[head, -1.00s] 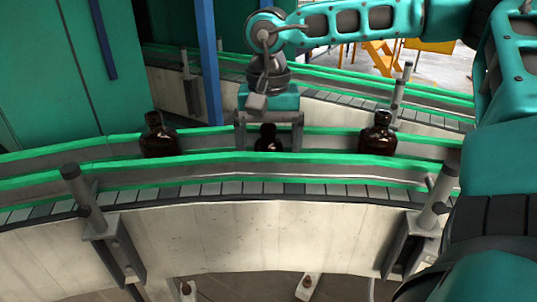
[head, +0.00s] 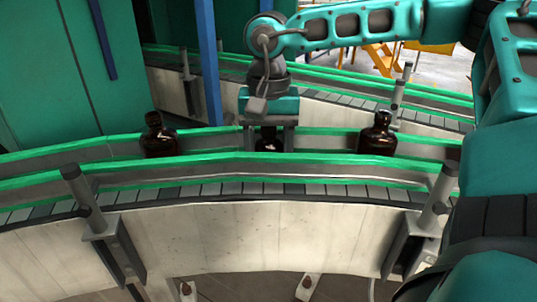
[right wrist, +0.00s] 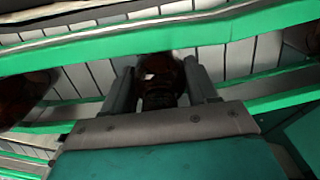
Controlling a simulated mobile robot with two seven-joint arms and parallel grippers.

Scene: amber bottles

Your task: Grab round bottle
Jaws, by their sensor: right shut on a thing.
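Three dark amber bottles stand on the conveyor between its green rails. The middle bottle (head: 268,142) is between the fingers of my right gripper (head: 269,138), which points down over it and is shut on it. In the right wrist view the same bottle (right wrist: 160,75) sits between the two grey fingers of my right gripper (right wrist: 160,88). The left bottle (head: 159,138) and the right bottle (head: 377,137) stand apart from the gripper. The lower part of the middle bottle is hidden by the front rail. My left gripper is not in view.
The front green rail (head: 230,160) and the back rail (head: 320,131) enclose the curved conveyor. Grey rail posts (head: 82,195) stand at the front. A second conveyor (head: 330,95) runs behind, with a blue post (head: 208,60) beside it.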

